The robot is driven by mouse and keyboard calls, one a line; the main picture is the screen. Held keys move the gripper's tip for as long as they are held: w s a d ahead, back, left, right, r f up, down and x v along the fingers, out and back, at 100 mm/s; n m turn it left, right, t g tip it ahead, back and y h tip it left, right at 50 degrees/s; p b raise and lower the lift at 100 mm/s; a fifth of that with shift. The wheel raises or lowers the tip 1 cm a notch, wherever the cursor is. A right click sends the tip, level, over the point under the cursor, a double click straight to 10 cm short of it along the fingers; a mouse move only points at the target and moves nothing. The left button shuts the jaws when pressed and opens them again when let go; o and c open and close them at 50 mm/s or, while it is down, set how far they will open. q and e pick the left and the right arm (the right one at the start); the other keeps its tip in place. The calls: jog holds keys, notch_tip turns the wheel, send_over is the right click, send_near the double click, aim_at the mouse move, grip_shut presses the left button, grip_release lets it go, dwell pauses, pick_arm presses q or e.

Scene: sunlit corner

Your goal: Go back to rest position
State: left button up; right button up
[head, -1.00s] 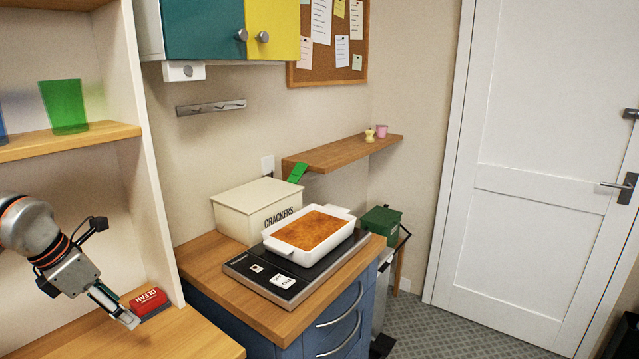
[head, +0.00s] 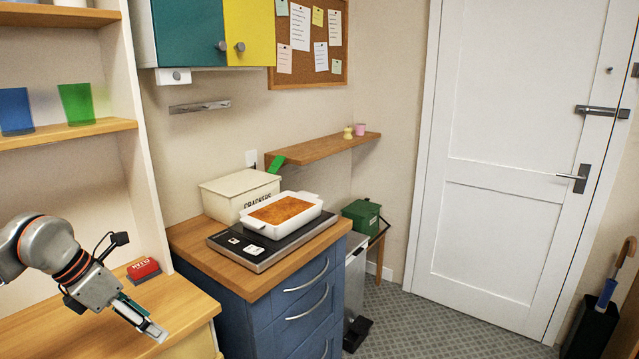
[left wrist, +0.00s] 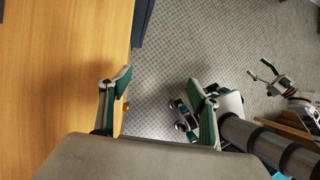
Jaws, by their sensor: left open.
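My left gripper (head: 152,328) is in the lower left of the head view, over the front of the wooden counter by the shelf unit. It points down and to the right. In the left wrist view its two fingers (left wrist: 161,88) stand apart with nothing between them, beside the wooden edge and over grey floor. What looks like my right gripper (left wrist: 262,72) shows small at the right of the left wrist view, its fingers apart and empty. It is outside the head view.
To the right, a blue drawer cabinet (head: 285,305) carries a hot plate (head: 262,257) with a white baking dish (head: 308,212). Patterned floor (head: 400,320) is open before the white door (head: 500,230).

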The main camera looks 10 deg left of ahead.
pick_arm(q)
jog(key=d+f+n+t+h, duration=0.2)
jog(key=d+n+h, duration=0.35)
jog(key=d, duration=0.75)
jog(key=d+f+n+t+h, duration=0.2)
jog(key=d+n+t+h, duration=0.3)
jog(key=d, duration=0.7)
jog(key=s+a+f+n+t+y, duration=0.25)
jog(key=f+n+t+y, duration=0.4)
jog(key=f+n, duration=1)
jog(key=s+f+n+g+y, duration=0.5)
jog(key=s+f+n+g, duration=0.1)
jog(key=s+f+n, duration=0.4)
notch_tip(320, 180, down, 2)
jog(key=shift+s+a, duration=0.35)
jog(key=shift+s, duration=0.5)
jog(key=shift+g, duration=0.25)
